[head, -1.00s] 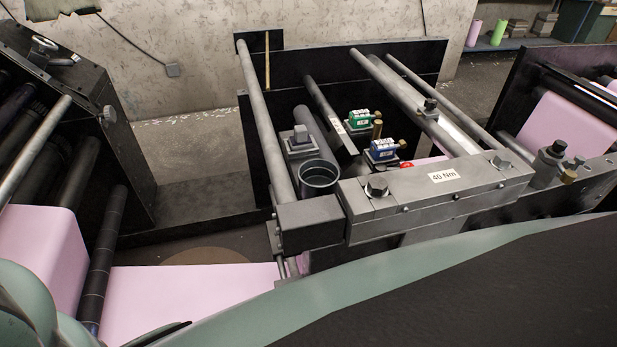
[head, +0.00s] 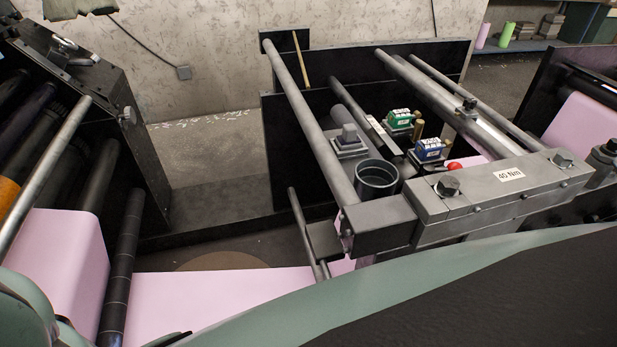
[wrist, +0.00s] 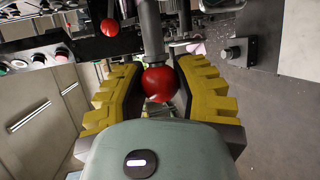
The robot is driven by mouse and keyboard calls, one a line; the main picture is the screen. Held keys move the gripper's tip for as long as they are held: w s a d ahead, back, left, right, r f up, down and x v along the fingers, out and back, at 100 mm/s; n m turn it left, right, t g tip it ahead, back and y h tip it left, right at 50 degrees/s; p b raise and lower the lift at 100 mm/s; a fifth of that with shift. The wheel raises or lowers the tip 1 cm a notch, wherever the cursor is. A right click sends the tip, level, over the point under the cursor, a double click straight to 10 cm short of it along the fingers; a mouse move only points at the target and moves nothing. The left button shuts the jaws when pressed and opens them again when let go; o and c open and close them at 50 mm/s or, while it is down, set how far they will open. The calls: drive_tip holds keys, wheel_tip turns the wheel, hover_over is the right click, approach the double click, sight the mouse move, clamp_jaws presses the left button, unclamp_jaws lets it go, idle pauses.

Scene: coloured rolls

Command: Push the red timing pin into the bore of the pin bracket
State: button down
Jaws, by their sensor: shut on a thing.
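In the wrist view the round red knob of the timing pin (wrist: 160,84) sits between the yellow padded fingers of my gripper (wrist: 159,72), which is shut on it. A grey metal cylinder (wrist: 152,32) runs from the knob away from my palm. I cannot tell whether it is the pin's shaft or part of the pin bracket. The bore is hidden. A second, smaller red ball (wrist: 109,27) shows up and to the left. In the head view a red knob (head: 454,166) shows behind the grey bar; I cannot tell which one it is. My gripper is not visible there.
In the head view a grey bar labelled 40 Nm (head: 509,174) crosses in front of a blue block (head: 430,150), a green block (head: 399,120) and an open dark cup (head: 376,177). Rollers and pink web (head: 215,303) lie left. A bolted bracket (wrist: 236,51) stands right in the wrist view.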

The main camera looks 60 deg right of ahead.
drive_tip(key=shift+w+d, duration=1.7)
drive_tip(key=shift+w, duration=0.3)
drive_tip(key=shift+w+d, duration=0.1)
drive_tip(key=shift+w, duration=0.05)
drive_tip(key=shift+w+d, duration=0.3)
drive_tip(key=shift+w, duration=0.05)
drive_tip(key=shift+w+d, duration=0.2)
drive_tip(key=shift+w+d, duration=0.2)
drive_tip(key=shift+w, duration=0.05)
drive_tip(key=shift+w, duration=0.1)
drive_tip(key=shift+w+d, duration=0.3)
drive_tip(key=shift+d, duration=0.05)
drive_tip(key=shift+w+d, duration=0.5)
drive_tip(key=shift+w, duration=0.1)
idle(1.8)
idle(0.7)
